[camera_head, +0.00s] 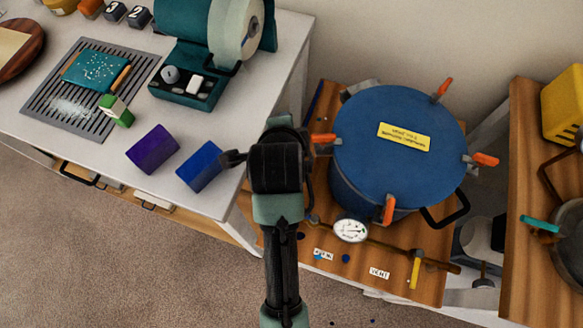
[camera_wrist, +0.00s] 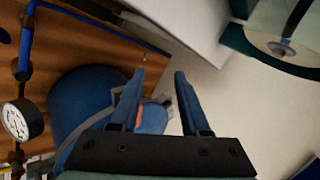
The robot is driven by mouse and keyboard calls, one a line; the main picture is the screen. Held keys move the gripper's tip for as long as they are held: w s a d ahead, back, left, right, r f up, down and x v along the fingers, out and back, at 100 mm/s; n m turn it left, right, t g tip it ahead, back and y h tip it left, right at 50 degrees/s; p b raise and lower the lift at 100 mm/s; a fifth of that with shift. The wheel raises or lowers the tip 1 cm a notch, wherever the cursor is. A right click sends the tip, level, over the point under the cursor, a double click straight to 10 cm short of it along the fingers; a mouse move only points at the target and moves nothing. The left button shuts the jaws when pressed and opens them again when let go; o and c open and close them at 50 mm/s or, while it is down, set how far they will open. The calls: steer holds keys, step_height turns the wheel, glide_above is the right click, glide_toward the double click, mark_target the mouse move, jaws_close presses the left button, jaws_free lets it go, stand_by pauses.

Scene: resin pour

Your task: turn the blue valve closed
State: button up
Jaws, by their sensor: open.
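I cannot clearly make out the blue valve; in the camera_head view my arm covers part of the pipework left of the gauge. The pot (camera_head: 390,135) has a blue lid, orange-handled clamps and a yellow label. A white dial gauge (camera_head: 350,229) sits on the pipe in front of it, and also shows in the wrist view (camera_wrist: 19,121). A blue hose (camera_wrist: 26,48) bends along the wooden top in the wrist view. My gripper (camera_wrist: 160,72) is open and empty, its blue fingers apart, with the pot beyond them to the left.
A yellow handle (camera_head: 415,272) is on the pipe right of the gauge. Left of my arm, the white bench holds a blue block (camera_head: 200,166), a purple block (camera_head: 152,149) and a teal dispenser (camera_head: 190,88). A wooden surface (camera_head: 530,190) stands at right.

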steer(key=s+f+m+g+p, duration=0.3)
steer(key=s+m+g+p, duration=0.25)
steer(key=s+p, duration=0.65)
steer(key=shift+g, duration=0.45)
steer(key=f+b, duration=0.1)
steer(key=f, duration=0.3)
steer(key=d+f+b, duration=0.1)
steer(key=f, duration=0.3)
steer(key=f+b, duration=0.1)
steer(key=f, duration=0.3)
steer(key=shift+w+d+f, duration=0.2)
steer(key=shift+d+f, duration=0.05)
steer(key=shift+f, duration=0.05)
steer(key=shift+c, duration=0.3)
jaws_close()
